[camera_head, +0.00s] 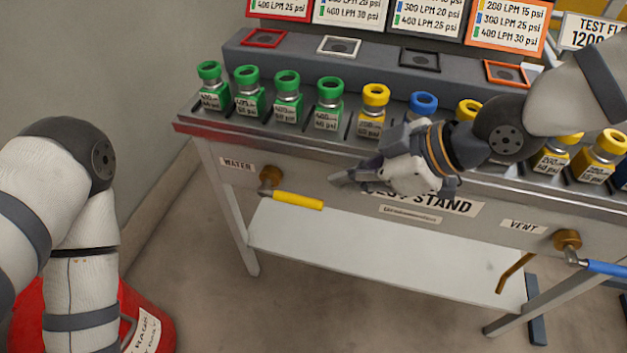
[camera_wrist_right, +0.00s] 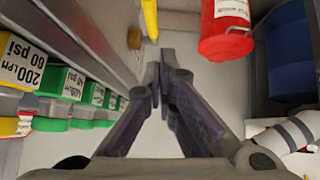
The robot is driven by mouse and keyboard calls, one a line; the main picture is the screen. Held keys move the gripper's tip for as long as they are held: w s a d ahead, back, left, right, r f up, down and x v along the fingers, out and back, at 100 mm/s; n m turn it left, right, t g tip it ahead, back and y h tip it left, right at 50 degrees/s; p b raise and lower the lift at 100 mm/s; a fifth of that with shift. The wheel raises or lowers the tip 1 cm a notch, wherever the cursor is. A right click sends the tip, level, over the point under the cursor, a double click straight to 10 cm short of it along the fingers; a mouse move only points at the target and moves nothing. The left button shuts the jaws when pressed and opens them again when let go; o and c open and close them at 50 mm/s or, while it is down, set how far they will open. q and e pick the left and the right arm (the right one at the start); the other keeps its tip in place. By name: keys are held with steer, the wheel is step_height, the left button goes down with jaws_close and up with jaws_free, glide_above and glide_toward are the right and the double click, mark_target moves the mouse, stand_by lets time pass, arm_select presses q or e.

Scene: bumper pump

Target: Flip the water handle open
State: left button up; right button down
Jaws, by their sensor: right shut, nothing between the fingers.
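The water handle (camera_head: 298,200) is a yellow lever on a brass valve (camera_head: 270,178) on the front of the test stand, beside the label "WATER". It lies nearly level, pointing right. In the right wrist view the yellow handle (camera_wrist_right: 149,18) shows at the top, beyond the fingertips. My right gripper (camera_head: 338,181) is shut and empty, in front of the stand, up and right of the handle's free end and apart from it. In the right wrist view the fingertips (camera_wrist_right: 167,60) are together. My left gripper is out of view; only my left arm shows at the left.
Several capped bottles (camera_head: 287,97) stand in a row on the stand's top (camera_head: 195,119), behind my right gripper. A vent valve (camera_head: 567,240) with a blue handle (camera_head: 607,267) is at the right. A red container (camera_head: 150,315) stands on the floor at lower left. The space before the water handle is clear.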

steer(key=shift+w+r+n, duration=0.4)
steer(key=shift+w+r, duration=0.25)
steer(key=shift+r, duration=0.3)
steer(key=b, duration=0.2)
glide_above(309, 201)
steer(key=s, duration=0.1)
step_height(309, 201, down, 7)
steer(key=f, duration=0.3)
steer(key=shift+w+f, duration=0.1)
steer(key=shift+w, duration=0.25)
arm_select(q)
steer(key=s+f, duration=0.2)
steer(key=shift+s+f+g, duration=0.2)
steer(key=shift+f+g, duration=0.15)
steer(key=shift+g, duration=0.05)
arm_select(e)
steer(key=shift+w+f, duration=0.15)
steer(key=shift+f, duration=0.25)
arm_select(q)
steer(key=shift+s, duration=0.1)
arm_select(e)
steer(key=shift+d+f+t, duration=0.1)
steer(key=shift+t, duration=0.2)
